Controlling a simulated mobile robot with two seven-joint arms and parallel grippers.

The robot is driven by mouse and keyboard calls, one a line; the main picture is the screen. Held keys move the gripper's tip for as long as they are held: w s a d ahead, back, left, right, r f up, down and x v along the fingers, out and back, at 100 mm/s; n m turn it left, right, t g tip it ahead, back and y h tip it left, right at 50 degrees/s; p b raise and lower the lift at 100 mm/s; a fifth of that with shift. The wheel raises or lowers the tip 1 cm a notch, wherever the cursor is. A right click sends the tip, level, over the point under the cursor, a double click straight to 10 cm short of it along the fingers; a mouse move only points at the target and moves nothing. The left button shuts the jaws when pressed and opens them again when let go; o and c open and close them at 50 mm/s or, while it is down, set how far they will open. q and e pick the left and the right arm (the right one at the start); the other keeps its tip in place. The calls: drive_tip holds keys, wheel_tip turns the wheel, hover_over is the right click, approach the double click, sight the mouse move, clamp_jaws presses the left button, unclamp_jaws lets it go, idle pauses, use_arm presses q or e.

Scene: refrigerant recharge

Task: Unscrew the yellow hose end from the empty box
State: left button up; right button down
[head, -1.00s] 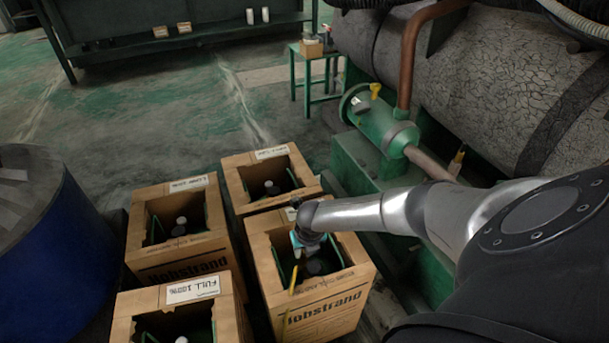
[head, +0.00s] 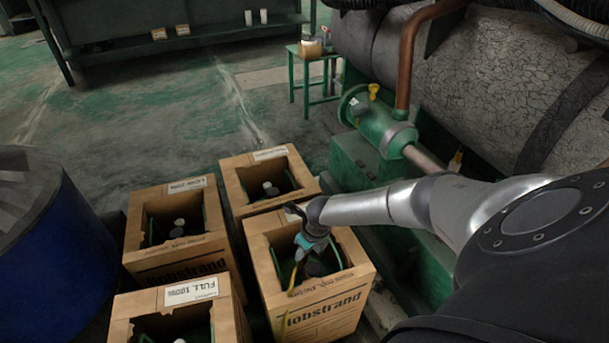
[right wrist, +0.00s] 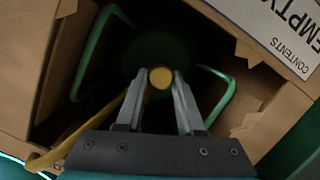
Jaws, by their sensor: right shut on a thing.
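The empty box (head: 330,312) is an open-topped brown carton at the front right of the carton group. In the right wrist view its white label (right wrist: 285,35) reads "EMPTY" and "CONTENTS". My right gripper (right wrist: 160,88) points down into the box opening. It is shut on the yellow hose end (right wrist: 160,77), whose round yellow top shows between the fingertips. The yellow hose (right wrist: 105,125) runs from there over the carton edge; it also shows in the head view (head: 292,280). The thread under the hose end is hidden in the dark. My left gripper is not in view.
Other cartons stand close by: one labelled full (head: 230,318), one labelled low (head: 165,262), and one behind (head: 235,190). A blue drum (head: 60,260) is at the left. Green machinery (head: 375,160) stands at the right. Green handles (right wrist: 220,95) flank the gripper inside the box.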

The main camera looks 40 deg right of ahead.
idle(0.3)
drive_tip(key=shift+c, duration=2.2)
unclamp_jaws()
